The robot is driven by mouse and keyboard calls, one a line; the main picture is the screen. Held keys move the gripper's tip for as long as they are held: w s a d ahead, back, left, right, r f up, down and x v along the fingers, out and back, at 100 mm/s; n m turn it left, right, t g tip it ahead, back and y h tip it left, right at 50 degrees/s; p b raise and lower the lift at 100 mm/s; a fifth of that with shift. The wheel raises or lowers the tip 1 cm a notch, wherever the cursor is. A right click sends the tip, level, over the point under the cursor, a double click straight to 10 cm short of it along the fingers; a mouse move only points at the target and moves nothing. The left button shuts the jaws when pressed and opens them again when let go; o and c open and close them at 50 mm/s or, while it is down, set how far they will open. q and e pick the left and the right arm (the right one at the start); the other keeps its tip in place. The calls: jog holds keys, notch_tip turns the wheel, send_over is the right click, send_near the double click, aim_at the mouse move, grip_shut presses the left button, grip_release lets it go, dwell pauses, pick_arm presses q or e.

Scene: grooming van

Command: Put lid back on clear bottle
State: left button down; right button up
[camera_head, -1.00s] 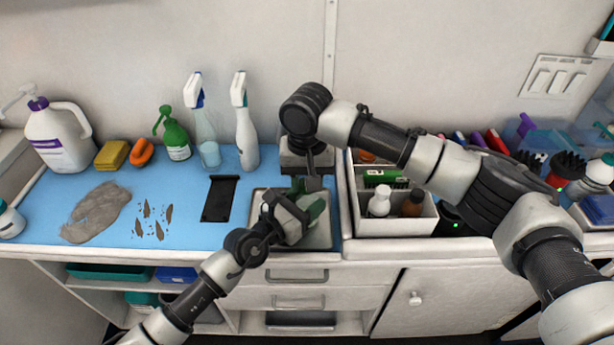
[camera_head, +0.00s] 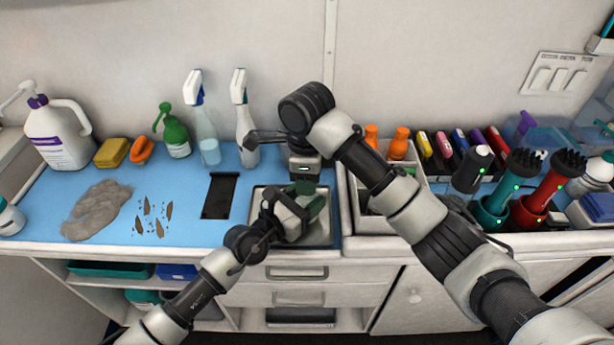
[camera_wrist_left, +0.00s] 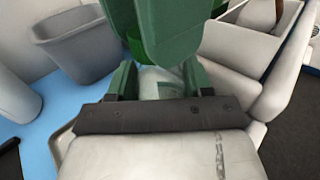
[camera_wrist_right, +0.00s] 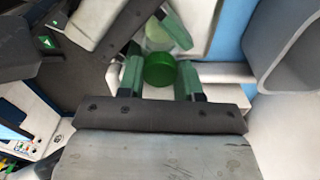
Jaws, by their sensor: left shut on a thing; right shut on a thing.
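My left gripper (camera_head: 305,210) is over the metal tray and shut on the clear bottle (camera_wrist_left: 160,84), a pale, see-through body between its green fingers in the left wrist view. In the right wrist view the clear bottle (camera_wrist_right: 158,36) shows behind the green lid. My right gripper (camera_head: 304,188) is directly above the left one, pointing down, and shut on the green lid (camera_wrist_right: 159,70). The lid overlaps the bottle's end in that view; I cannot tell whether they touch. In the head view, the grippers hide the bottle and lid.
The metal tray (camera_head: 318,240) lies under both grippers. A white divided caddy (camera_head: 388,225) stands close on the right, with clippers (camera_head: 495,205) beyond it. Spray bottles (camera_head: 245,140) stand behind left. A black strip (camera_head: 220,195) lies on the blue mat (camera_head: 180,190).

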jog(key=m, duration=0.3)
jog(key=shift+m, duration=0.3)
jog(key=o, duration=0.9)
jog(key=shift+r, duration=0.1)
jog(key=shift+r, duration=2.2)
jog(key=shift+c, duration=0.4)
